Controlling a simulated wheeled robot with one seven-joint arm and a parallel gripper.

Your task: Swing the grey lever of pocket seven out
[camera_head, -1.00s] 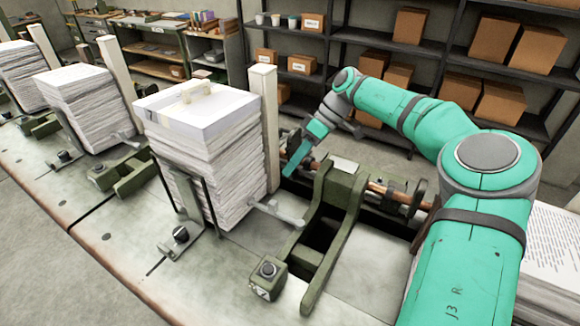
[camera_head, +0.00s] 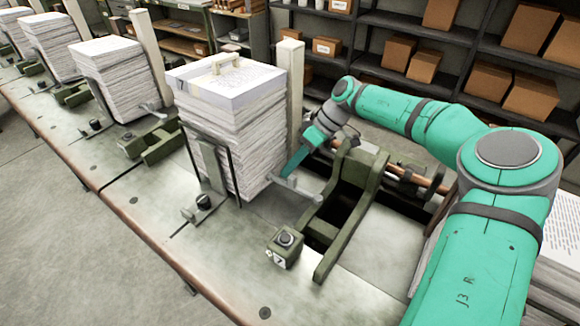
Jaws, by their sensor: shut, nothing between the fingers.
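The grey lever (camera_head: 302,190) sticks out low at the right side of a tall paper stack (camera_head: 232,130). A small green block (camera_head: 286,248) in front carries a label that seems to read 7. My gripper (camera_head: 287,173) has teal fingers, shut and empty, pointing down to the left. Its tip is right at the lever's inner end, beside the stack. I cannot tell whether it touches the lever or the paper. The lever's inner end is partly hidden behind the fingertip.
A cream post (camera_head: 289,92) stands behind the stack, left of my wrist. A green frame (camera_head: 352,205) stands right of the lever, with a horizontal copper-coloured rod (camera_head: 430,182) beyond it. More paper stacks (camera_head: 112,75) line the bench (camera_head: 150,215) to the left. Bench surface in front is mostly bare.

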